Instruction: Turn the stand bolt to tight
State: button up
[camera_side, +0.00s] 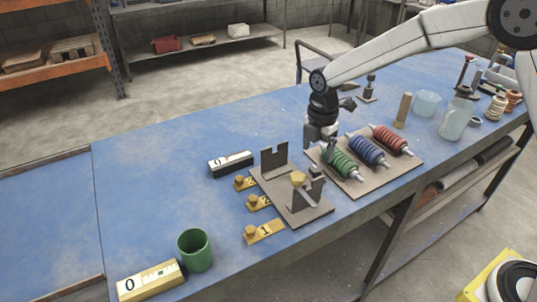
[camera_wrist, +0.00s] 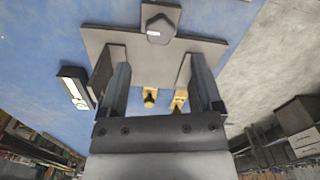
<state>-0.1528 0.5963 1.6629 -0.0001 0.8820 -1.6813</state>
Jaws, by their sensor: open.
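The stand (camera_side: 311,212) is a grey-brown base plate with two dark uprights, the rear one notched. A yellow knob-like piece (camera_side: 298,178), seemingly the stand bolt, shows at the front upright. How far it is turned cannot be told. My gripper (camera_side: 322,138) points down behind and right of the stand, close to the green spool (camera_side: 342,164). In the wrist view my gripper (camera_wrist: 160,88) has its two fingers wide apart with nothing held between them. The stand's plate (camera_wrist: 210,47) lies beyond them, with a dark angular block (camera_wrist: 158,28) at its far edge.
Blue and red spools (camera_side: 368,150) share a board with the green one. Yellow tags (camera_side: 265,231) with knobs lie left of the stand. A black-and-white counter box (camera_side: 230,164), a green cup (camera_side: 194,250) and a yellow counter box (camera_side: 150,281) stand nearby.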

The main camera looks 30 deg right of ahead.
aim_at(315, 168)
jog(key=shift+f, duration=2.9)
grip_shut()
